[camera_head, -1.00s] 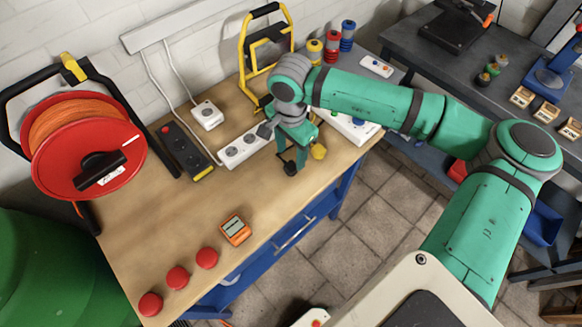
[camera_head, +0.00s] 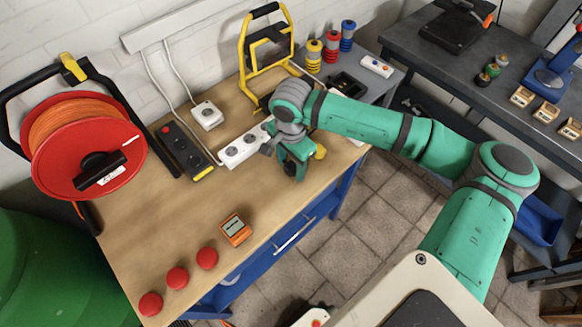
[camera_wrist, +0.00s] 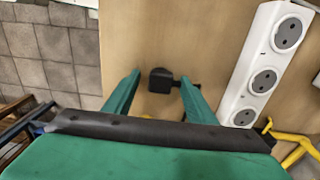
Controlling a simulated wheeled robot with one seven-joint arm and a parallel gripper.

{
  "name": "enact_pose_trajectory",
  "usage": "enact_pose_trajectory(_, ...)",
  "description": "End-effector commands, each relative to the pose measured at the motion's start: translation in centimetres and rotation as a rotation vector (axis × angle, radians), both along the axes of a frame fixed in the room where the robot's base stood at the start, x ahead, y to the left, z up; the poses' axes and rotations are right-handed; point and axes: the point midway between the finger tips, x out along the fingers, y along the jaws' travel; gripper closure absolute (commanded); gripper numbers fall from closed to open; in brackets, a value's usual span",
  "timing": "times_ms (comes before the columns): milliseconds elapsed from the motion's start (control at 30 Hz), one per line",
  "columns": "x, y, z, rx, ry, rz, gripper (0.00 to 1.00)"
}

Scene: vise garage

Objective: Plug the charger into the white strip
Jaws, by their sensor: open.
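The charger (camera_wrist: 160,80) is a small black block with a short stub to its right, on the wooden bench top in the wrist view. In the head view it is a dark patch (camera_head: 292,164), partly hidden by my gripper (camera_head: 291,170). My gripper (camera_wrist: 157,84) is open, with one green finger on each side of the charger in the wrist view. Gaps show between the charger and both fingers. The white strip (camera_head: 243,147) lies behind and left of my gripper in the head view. In the wrist view the strip (camera_wrist: 251,91) is at the right, with several round sockets showing.
A black power strip (camera_head: 185,150) and a white socket box (camera_head: 207,115) lie left of the white strip. A yellow frame stand (camera_head: 264,50) is behind it. An orange meter (camera_head: 235,229) and red knobs (camera_head: 178,278) are near the front edge. The cable reel (camera_head: 75,145) stands left.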

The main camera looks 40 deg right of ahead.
Motion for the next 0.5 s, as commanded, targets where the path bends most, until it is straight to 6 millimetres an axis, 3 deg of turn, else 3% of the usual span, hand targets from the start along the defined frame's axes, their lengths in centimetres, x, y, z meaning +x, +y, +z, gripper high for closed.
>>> enact_pose_trajectory(67, 0.01, 0.00, 0.02, 0.000, 0.000, 0.000, 0.49)
enact_pose_trajectory(233, 0.01, -0.01, 0.03, 0.000, 0.000, 0.000, 0.90)
enact_pose_trajectory(500, 0.01, -0.01, 0.05, 0.000, 0.000, 0.000, 0.91)
